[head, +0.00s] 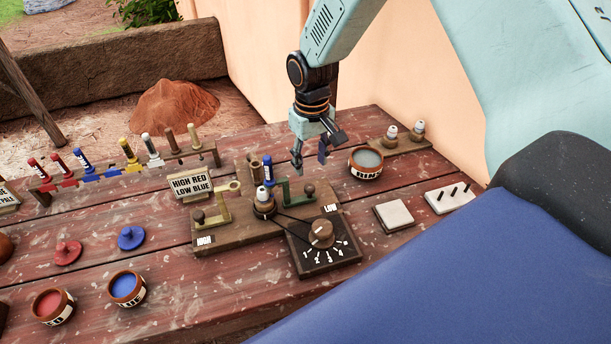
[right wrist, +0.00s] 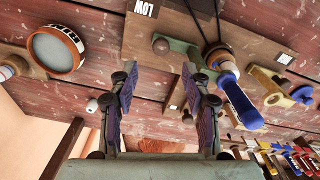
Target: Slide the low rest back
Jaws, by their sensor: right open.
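The low rest (head: 290,192) is a green bracket with a dark round knob (head: 309,189), on the wooden board beside the LOW label. In the right wrist view the green rest (right wrist: 184,49) and its knob (right wrist: 161,46) lie just beyond my fingertips. A blue-ended brush (head: 267,168) stands upright at the round spindle, close to the rest's inner end; I cannot tell whether they touch. My right gripper (head: 310,160) is open and empty, above and behind the low rest, pointing down. It spreads its fingers wide in the right wrist view (right wrist: 160,72). My left gripper is out of view.
The olive high rest (head: 216,211) stands on the board's left side. A dial box (head: 323,245) sits in front. A bowl of grey liquid (head: 366,162) stands right of my gripper. A sign (head: 192,184) and a brush rack (head: 125,172) are at left.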

